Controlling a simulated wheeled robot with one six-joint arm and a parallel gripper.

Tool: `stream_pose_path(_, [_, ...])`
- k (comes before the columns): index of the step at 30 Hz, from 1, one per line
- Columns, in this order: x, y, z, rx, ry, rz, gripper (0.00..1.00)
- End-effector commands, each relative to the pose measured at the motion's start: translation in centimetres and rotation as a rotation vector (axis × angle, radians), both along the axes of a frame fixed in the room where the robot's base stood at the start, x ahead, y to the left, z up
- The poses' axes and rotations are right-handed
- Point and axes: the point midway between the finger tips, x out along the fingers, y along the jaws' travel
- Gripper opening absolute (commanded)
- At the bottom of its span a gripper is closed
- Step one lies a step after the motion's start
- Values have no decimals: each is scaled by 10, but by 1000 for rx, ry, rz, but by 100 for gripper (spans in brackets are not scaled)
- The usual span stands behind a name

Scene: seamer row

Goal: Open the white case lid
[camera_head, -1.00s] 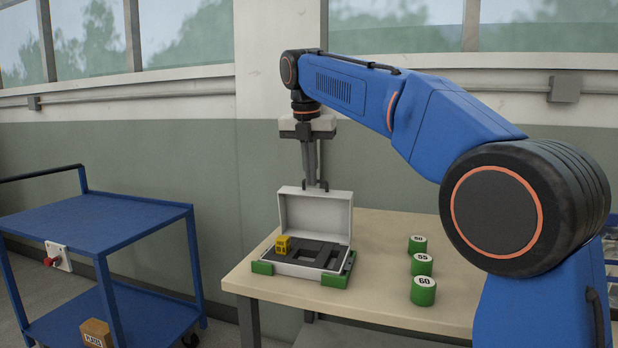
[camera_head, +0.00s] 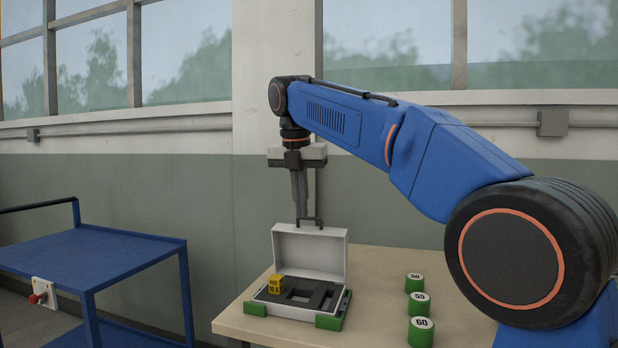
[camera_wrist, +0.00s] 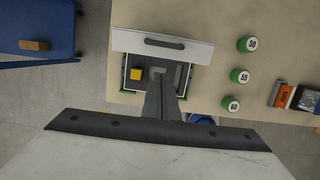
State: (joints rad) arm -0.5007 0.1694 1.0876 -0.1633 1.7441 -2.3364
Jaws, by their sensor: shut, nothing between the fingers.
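The white case (camera_head: 293,306) stands on the table with its lid (camera_head: 310,254) raised upright at the back, a dark handle (camera_head: 310,220) on the lid's top edge. The case interior holds a dark insert with cutouts and a yellow block (camera_head: 276,284) at its left. My gripper (camera_head: 300,214) is shut and empty, pointing down at the lid's top edge near the handle; whether it touches cannot be told. In the wrist view my gripper (camera_wrist: 160,80) shows over the case, in front of the lid (camera_wrist: 195,52); it hides part of the insert.
Several green things surround this spot: corner blocks hold the case, and green weights, including one labelled 60 (camera_head: 421,332), stand on the table (camera_head: 380,262) to the right. A blue cart (camera_head: 90,258) stands at left. Dark and orange items (camera_wrist: 290,96) lie at the far right in the wrist view.

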Motion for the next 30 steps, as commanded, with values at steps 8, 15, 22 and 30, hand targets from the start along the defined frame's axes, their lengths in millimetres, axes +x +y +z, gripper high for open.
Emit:
stream_pose_path(8, [24,-8,21,-1,1,-3,0])
stream_pose_path(15, [45,-15,43,0,0,-3,0])
stream_pose_path(22, [58,-20,58,-1,0,-2,0])
stream_pose_path(30, [63,-22,65,1,-2,-12,0])
